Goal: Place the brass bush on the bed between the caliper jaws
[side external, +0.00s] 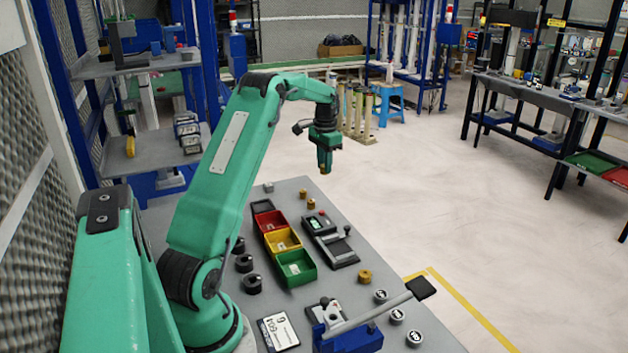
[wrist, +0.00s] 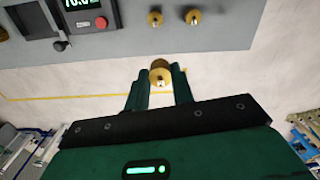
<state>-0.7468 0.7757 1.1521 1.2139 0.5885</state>
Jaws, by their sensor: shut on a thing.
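My gripper (side external: 325,160) is shut on a brass bush (side external: 325,170), held in the air beyond the far end of the bench. In the wrist view the brass bush (wrist: 160,72) sits between the two green fingertips of my gripper (wrist: 161,82). A dark device with a lit green readout (side external: 316,223) stands on the bench, below and apart from my gripper. It appears to be the caliper. Its grey bed (side external: 342,256) looks bare; the jaws are too small to make out. The caliper readout (wrist: 80,4) also shows at the wrist view's upper left.
Red, yellow and green bins (side external: 295,267) stand left of the caliper. Loose brass pieces (side external: 365,276) lie on the bench; two brass pieces (wrist: 193,16) show in the wrist view. Several black round parts (side external: 252,283) lie near my base. A blue lever fixture (side external: 347,336) stands at the near end.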

